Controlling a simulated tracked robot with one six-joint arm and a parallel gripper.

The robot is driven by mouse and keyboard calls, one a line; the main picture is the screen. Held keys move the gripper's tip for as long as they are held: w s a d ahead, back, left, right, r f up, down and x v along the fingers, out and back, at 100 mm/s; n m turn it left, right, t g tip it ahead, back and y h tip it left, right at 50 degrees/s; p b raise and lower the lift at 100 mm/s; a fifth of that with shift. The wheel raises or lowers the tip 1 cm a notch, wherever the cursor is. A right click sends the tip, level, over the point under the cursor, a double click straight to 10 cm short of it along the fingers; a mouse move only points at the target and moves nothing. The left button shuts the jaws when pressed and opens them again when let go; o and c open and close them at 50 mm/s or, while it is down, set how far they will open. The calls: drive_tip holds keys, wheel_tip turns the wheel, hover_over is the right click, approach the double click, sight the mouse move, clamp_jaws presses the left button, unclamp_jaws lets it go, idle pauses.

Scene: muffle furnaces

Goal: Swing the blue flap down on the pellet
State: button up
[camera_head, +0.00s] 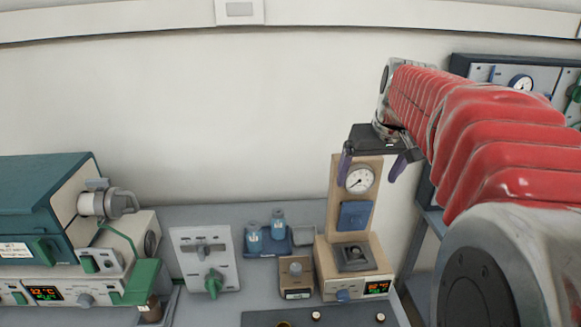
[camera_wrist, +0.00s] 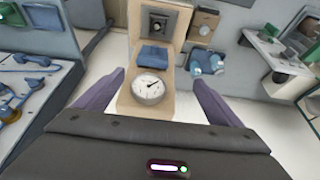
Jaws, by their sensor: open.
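The blue flap (camera_head: 354,215) stands raised against the tan upright board of a small press, below a round gauge. It also shows in the wrist view (camera_wrist: 153,57). Below it is a dark square seat (camera_head: 354,256) on the tan base, also at the top of the wrist view (camera_wrist: 158,22). A small spot shows in the seat's middle; I cannot tell if it is the pellet. My gripper (camera_head: 371,168) is open and empty, high by the top of the board. In the wrist view its purple fingers (camera_wrist: 159,78) spread either side of the gauge, apart from the flap.
The gauge (camera_head: 360,180) sits on the board above the flap. Blue-labelled bottles (camera_head: 265,232) and a tan block (camera_head: 296,275) stand left of the press. A grey switch panel (camera_head: 205,258) and a teal furnace (camera_head: 45,205) are farther left.

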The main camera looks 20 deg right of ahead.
drive_tip(key=w+d, duration=0.1)
drive_tip(key=d, duration=0.1)
drive_tip(key=shift+w+d, duration=0.3)
drive_tip(key=shift+w, duration=0.05)
drive_tip(key=shift+a, duration=0.1)
approach(359, 202)
drive_tip(key=x, duration=0.8)
drive_tip(key=shift+w, duration=0.1)
drive_tip(key=c, duration=1.5)
